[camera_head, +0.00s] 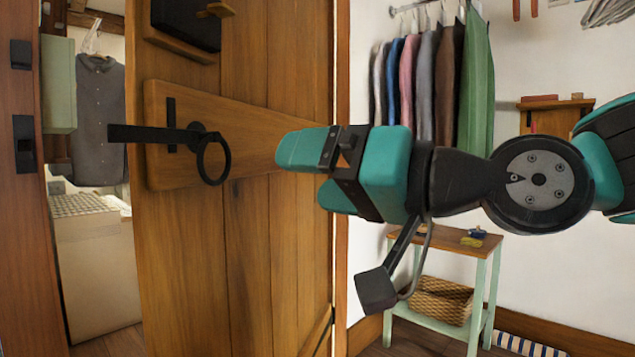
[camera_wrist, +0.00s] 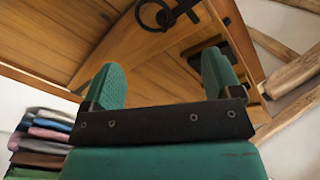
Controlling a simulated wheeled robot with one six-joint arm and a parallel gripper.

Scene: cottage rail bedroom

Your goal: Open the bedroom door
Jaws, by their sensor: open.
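The wooden bedroom door (camera_head: 245,250) fills the middle left of the head view and stands ajar. Its left edge is away from the frame (camera_head: 15,220), and a room shows through the gap. A black latch bar (camera_head: 155,134) and a black ring handle (camera_head: 212,158) sit near that edge.
Hanging clothes (camera_head: 430,85) and a small green table (camera_head: 460,240) with a basket (camera_head: 441,300) are on the right. Through the gap are a grey shirt (camera_head: 100,120) and a pale cabinet (camera_head: 95,270). A dark panel (camera_head: 186,22) is mounted high on the door.

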